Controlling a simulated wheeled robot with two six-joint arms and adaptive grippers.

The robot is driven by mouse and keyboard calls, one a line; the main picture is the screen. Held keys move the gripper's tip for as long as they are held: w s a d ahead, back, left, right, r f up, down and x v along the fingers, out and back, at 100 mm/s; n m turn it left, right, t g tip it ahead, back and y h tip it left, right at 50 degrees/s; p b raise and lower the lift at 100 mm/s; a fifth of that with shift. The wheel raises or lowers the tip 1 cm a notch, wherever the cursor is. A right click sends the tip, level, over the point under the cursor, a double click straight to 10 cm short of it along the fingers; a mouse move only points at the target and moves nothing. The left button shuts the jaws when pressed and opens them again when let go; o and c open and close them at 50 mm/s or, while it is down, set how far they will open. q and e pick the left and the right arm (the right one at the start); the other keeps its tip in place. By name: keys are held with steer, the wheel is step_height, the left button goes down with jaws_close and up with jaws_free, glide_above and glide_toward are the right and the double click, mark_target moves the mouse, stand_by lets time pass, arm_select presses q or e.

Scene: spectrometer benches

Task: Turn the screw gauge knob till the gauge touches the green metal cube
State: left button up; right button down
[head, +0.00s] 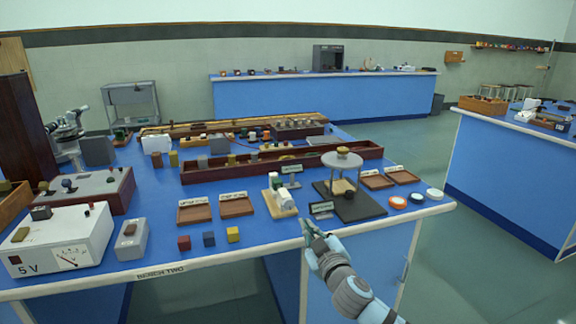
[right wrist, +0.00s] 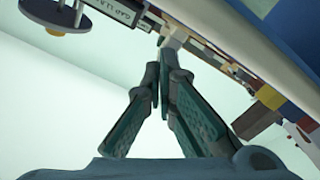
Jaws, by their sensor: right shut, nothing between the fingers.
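The screw gauge (head: 283,202), a small white device on a pale wooden base, stands near the front edge of the blue bench. A small greenish part (head: 275,183) shows at its far end; I cannot tell whether this is the green metal cube or whether the gauge touches it. The knob is too small to make out clearly. My right gripper (head: 307,228) is shut and empty, just in front of the gauge at the bench edge, seemingly apart from it. In the right wrist view its fingertips (right wrist: 162,72) meet with nothing between them. My left gripper is out of view.
A small sign (head: 321,208) and a round-topped stand on a dark base (head: 358,207) are right of the gauge. Brown trays (head: 236,206) and red, blue and yellow cubes (head: 233,235) lie left. A long wooden trough (head: 215,174) runs behind.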

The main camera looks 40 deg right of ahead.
mark_target(294, 227)
steer(key=x, duration=0.6)
steer(key=shift+w+d+f+b, duration=0.15)
steer(key=shift+w+d+b, duration=0.05)
steer(key=shift+w+b, duration=0.1)
steer(key=shift+s+a+r, duration=0.1)
steer(key=shift+r, duration=0.3)
steer(key=shift+a, duration=0.15)
steer(key=shift+a+f, duration=0.2)
steer(key=shift+f, duration=0.1)
steer(key=shift+w+a+f+p, duration=0.3)
steer(key=shift+w+a, duration=0.1)
steer(key=shift+w, duration=0.05)
steer(key=shift+f, duration=0.1)
